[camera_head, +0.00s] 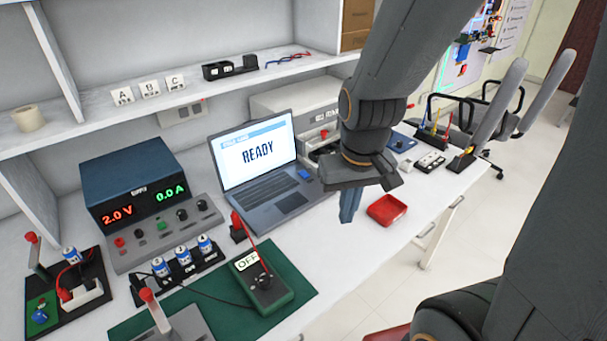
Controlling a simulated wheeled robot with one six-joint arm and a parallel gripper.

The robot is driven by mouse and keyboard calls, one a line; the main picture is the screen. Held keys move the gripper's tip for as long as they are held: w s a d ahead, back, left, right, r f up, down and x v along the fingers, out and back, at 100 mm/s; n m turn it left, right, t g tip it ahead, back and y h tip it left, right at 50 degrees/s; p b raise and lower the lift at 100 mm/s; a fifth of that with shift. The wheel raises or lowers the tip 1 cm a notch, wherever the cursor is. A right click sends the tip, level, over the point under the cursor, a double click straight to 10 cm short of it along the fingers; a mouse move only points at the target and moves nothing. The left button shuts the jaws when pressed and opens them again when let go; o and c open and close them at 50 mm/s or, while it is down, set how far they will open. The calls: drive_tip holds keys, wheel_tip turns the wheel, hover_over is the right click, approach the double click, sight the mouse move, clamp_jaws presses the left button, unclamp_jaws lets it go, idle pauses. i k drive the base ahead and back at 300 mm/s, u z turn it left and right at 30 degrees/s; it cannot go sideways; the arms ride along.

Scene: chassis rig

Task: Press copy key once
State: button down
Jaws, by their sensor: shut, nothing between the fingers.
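An open laptop (253,150) stands on the bench, its screen reading READY in large letters under a smaller, hard-to-read line. Its dark keyboard (263,188) faces me. I cannot make out a key marked copy. A small blue thing (304,174) lies by the laptop's right edge; I cannot tell what it is. My gripper (348,218) points down to the right of the laptop, its fingers shut and empty. In the picture it lies between the laptop and a red tray (388,209). Its height above the bench is unclear. My arm hides part of the bench behind.
A power supply (138,190) reading 2.0 V and 0.0 A stands left of the laptop. A meter marked OFF (262,286) with a red lead lies on a green mat (295,287) in front. A shelf (215,88) overhangs the back. Grey drawers (290,100) stand behind.

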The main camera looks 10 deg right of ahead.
sight(304, 175)
drive_tip(key=k, duration=0.5)
drive_tip(key=z, duration=1.65)
drive_tip(key=i, duration=1.4)
drive_tip(key=u, duration=2.5)
